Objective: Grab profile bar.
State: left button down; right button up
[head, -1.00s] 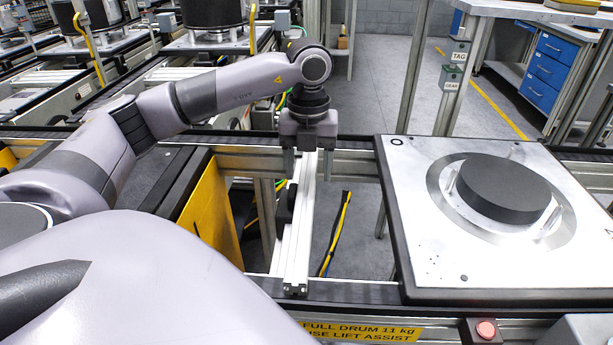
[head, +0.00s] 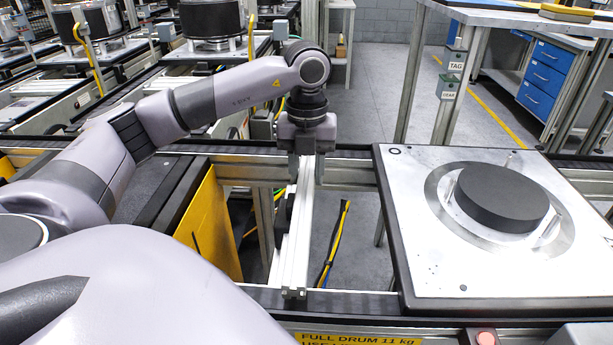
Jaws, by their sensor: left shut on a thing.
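The profile bar (head: 298,235) is a long, pale silver aluminium bar. It runs from the far rail to the near rail in the middle of the head view. Its near end lies at the near rail, and its far end is hidden under my left gripper. My left gripper (head: 307,172) points down over the bar's far part, its two fingers on either side and shut on it. My right gripper is not in view.
A silver pallet (head: 425,245) bearing a dark round drum (head: 502,197) stands close to the right of the bar. A yellow panel (head: 211,230) is to the left. A red button (head: 486,338) is at the front.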

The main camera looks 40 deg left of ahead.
pick_arm(q)
notch_tip(320, 180, up, 8)
jog(key=shift+f+p, duration=0.1)
jog(key=shift+p, duration=0.25)
notch_tip(320, 180, up, 11)
jog(key=p, duration=0.5)
jog(key=shift+f+p, duration=0.15)
jog(key=shift+p, duration=0.15)
